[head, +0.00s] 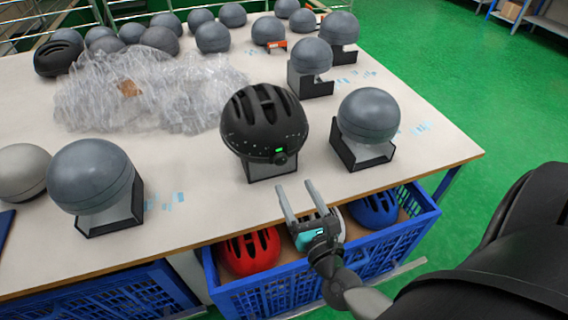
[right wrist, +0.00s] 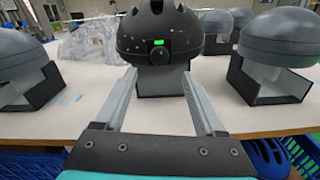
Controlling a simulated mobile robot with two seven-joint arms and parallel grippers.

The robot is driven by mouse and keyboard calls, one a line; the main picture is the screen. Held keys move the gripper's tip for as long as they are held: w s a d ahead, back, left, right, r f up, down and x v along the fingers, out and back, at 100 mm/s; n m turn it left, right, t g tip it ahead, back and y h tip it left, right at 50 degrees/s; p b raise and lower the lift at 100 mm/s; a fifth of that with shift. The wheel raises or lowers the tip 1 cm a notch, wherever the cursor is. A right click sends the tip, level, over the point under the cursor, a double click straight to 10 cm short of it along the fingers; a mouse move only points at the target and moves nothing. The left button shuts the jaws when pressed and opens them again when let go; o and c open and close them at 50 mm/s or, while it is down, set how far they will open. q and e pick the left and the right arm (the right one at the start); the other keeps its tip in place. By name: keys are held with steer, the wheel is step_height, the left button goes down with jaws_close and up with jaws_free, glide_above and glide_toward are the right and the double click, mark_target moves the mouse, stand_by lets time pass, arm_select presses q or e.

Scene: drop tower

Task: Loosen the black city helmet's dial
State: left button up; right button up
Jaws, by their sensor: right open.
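The black city helmet (head: 264,118) sits upright on a grey stand in the middle of the table, with vents on top. Its dial (head: 280,158) is a small dark knob at the lower rim facing me, just below a lit green mark. In the right wrist view the helmet (right wrist: 160,30) stands straight ahead, beyond the fingertips. My right gripper (head: 301,197) is open and empty, in front of and below the helmet at the table's front edge, apart from the dial. It also shows in the right wrist view (right wrist: 160,88). My left gripper is not in view.
Grey headforms on black stands flank the helmet, one at right (head: 368,115) and one at left (head: 91,177). Clear plastic wrap (head: 140,95) lies behind left. A blue crate (head: 330,277) below the table edge holds a red helmet (head: 249,252) and a blue helmet (head: 374,209).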

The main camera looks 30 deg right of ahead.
mark_target(282, 162)
steer(key=x, duration=0.8)
steer(key=shift+p, duration=0.3)
jaws_close()
